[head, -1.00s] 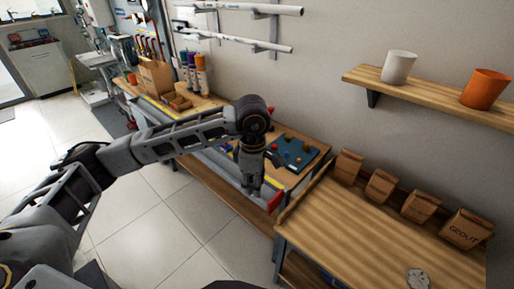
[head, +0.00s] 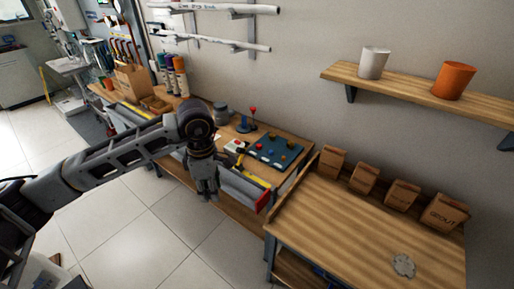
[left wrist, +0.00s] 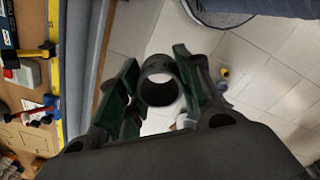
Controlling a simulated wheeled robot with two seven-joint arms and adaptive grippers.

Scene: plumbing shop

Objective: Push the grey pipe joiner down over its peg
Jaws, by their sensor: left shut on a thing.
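The grey pipe joiner (left wrist: 157,66) is a short open ring in the left wrist view, between the green-padded fingers of my left gripper (left wrist: 157,88). My left gripper (head: 206,194) is shut on it and points down beside the workbench's front edge, with floor below. In the head view the joiner is too small to make out. A dark teal board (head: 266,151) with several coloured pegs lies on the bench, to the right of the gripper and apart from it. I cannot tell which peg is the joiner's. My right gripper is not in view.
A grey rail with a yellow strip (head: 258,181) and a red end (head: 263,202) runs along the bench front. A red-topped tool (head: 252,112), a dark jar (head: 221,113) and a red-and-white box (left wrist: 25,75) stand on the bench. A wooden table (head: 340,220) is at right.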

